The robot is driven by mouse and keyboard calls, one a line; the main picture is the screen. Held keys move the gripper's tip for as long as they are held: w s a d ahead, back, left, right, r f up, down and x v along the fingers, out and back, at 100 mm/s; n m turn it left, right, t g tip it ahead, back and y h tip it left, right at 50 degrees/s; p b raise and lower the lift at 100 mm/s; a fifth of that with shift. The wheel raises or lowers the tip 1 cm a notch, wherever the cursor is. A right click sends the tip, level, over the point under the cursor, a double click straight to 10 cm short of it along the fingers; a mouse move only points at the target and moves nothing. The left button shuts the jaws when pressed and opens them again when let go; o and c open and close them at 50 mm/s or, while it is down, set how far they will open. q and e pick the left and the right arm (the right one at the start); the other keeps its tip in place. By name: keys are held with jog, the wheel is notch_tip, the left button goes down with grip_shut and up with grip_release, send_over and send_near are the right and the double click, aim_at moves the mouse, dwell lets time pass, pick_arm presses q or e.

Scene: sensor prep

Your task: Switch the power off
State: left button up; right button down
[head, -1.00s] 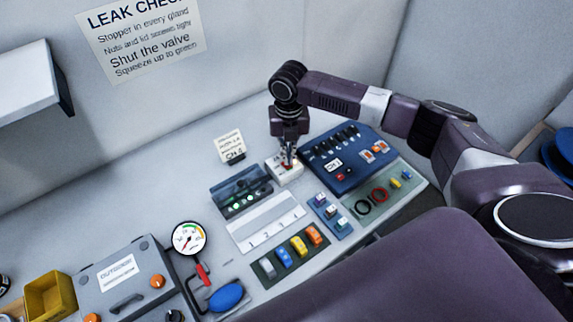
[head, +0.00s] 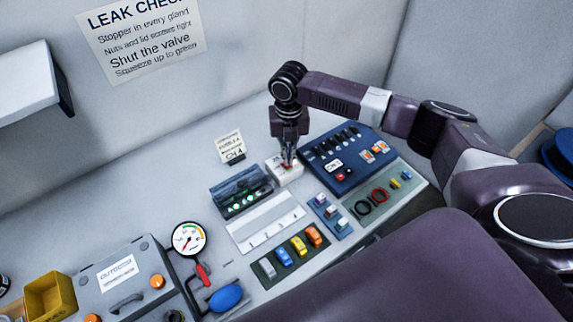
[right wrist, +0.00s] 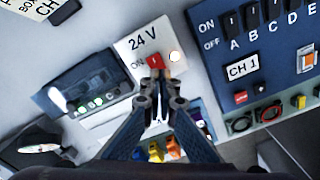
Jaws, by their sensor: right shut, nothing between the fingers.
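The white power box (head: 286,171) stands on the bench between the dark box with green lights and the blue switch panel. In the right wrist view the power box (right wrist: 132,46) is labelled "24 V" and "ON". A red rocker switch (right wrist: 153,61) sits on it, with a pale round lamp (right wrist: 175,57) to its right. My right gripper (head: 288,163) is shut and empty, pointing down at the power box. In the right wrist view its fingertips (right wrist: 157,72) are at the lower edge of the red switch; I cannot tell if they touch. My left gripper is not in view.
The blue switch panel (head: 333,182) is close on the right. The dark box (head: 243,206) with green lights is close on the left. A CH 4 card (head: 231,147) stands behind. Coloured plugs (head: 299,245), a gauge (head: 188,238) and a grey enclosure (head: 140,270) occupy the front.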

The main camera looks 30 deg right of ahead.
aim_at(288, 167)
jog(key=shift+s+f+b, duration=0.1)
jog(key=shift+f+b, duration=0.45)
jog(key=shift+f, duration=0.7)
dwell(0.5)
notch_tip(288, 167, up, 2)
jog(key=shift+r+p, duration=0.1)
jog(key=shift+p, duration=1.1)
notch_tip(288, 167, up, 5)
jog(key=p, duration=0.5)
